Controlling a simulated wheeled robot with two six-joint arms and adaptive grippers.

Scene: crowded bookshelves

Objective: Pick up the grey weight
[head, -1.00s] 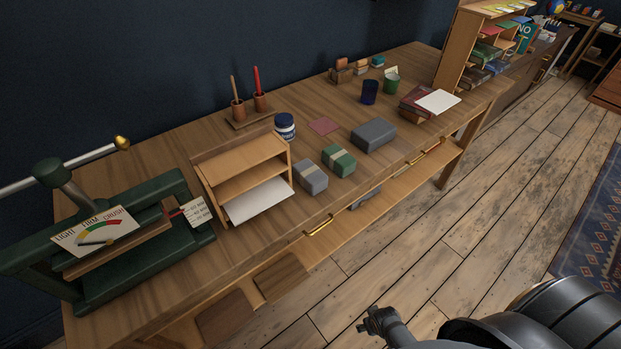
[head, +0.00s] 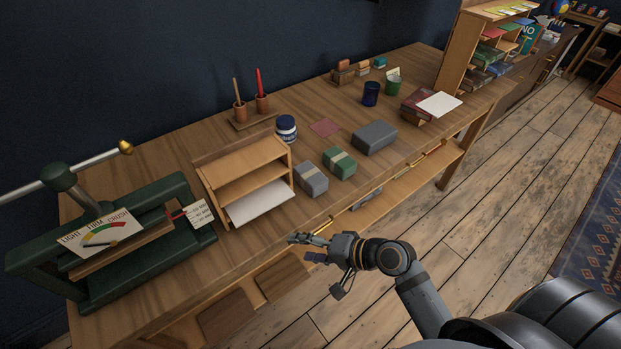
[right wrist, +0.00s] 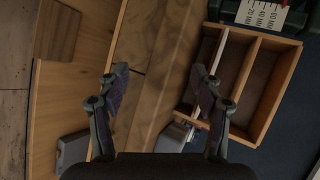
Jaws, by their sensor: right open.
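Three grey blocks could be the grey weight, and I cannot tell which one is meant. A small grey block with a pale band (head: 311,178) sits on the desk beside a green banded block (head: 340,162). A larger plain dark grey block (head: 374,137) lies farther right. Another grey block (head: 366,199) is partly hidden on the shelf below the top. My right gripper (head: 304,248) is open and empty, in front of the desk's front edge. In the right wrist view its fingers (right wrist: 158,78) are apart over the desk edge, and a grey block (right wrist: 172,138) shows partly behind one finger. My left gripper is not in view.
A wooden paper rack (head: 246,176) stands left of the banded blocks. A green press with a dial (head: 110,240) is at the far left. A blue jar (head: 286,128), pen stand (head: 250,118) and cups (head: 371,94) stand behind. Gold handles line the front edge.

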